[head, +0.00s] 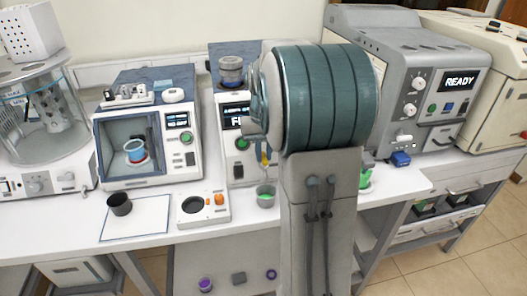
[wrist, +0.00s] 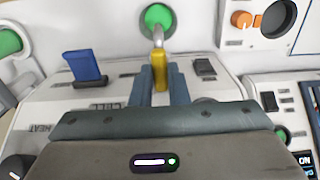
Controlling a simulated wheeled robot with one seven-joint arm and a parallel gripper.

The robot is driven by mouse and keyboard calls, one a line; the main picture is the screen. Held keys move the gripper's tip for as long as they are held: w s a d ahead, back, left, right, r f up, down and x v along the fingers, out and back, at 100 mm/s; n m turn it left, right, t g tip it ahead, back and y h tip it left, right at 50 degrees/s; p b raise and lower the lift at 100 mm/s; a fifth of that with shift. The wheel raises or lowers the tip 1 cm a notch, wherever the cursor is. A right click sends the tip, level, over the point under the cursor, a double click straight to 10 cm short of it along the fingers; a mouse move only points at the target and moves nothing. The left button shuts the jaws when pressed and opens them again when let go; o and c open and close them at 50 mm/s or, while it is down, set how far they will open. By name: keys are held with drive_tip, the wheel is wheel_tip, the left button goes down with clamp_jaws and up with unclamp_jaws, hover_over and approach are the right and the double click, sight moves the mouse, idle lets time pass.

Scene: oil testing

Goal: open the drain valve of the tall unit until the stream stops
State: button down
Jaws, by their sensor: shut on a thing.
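The tall unit (head: 228,150) stands at the middle of the bench, with a lit display partly hidden by my arm. Its yellow drain valve handle (head: 265,158) shows low on its front, beside my arm. In the wrist view my gripper (wrist: 160,75) has its two blue-grey fingers closed on either side of the yellow handle (wrist: 159,62). A pale bent spout (wrist: 157,36) rises beyond the handle, over a cup with green liquid (wrist: 150,16). That cup stands below the valve in the head view (head: 265,197). I cannot tell whether a stream is running.
A blue lever (wrist: 84,66) and a black switch (wrist: 205,67) flank the handle. A dark cup (head: 120,204) stands on a mat farther left. A unit reading READY (head: 460,80) stands at right.

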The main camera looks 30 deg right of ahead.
sight(264, 156)
idle(0.4)
drive_tip(key=c, duration=1.4)
unclamp_jaws()
wheel_tip(264, 156, up, 14)
drive_tip(key=shift+f, duration=0.1)
drive_tip(key=s+a+f+n+t, duration=0.1)
drive_tip(key=s+a+f, duration=0.6)
drive_tip(key=s, duration=0.2)
drive_tip(key=s+a+f+n+t, duration=0.2)
drive_tip(key=s+a+f, duration=0.4)
drive_tip(key=s+a, duration=0.2)
drive_tip(key=shift+s+f, duration=0.35)
drive_tip(key=shift+s, duration=0.8)
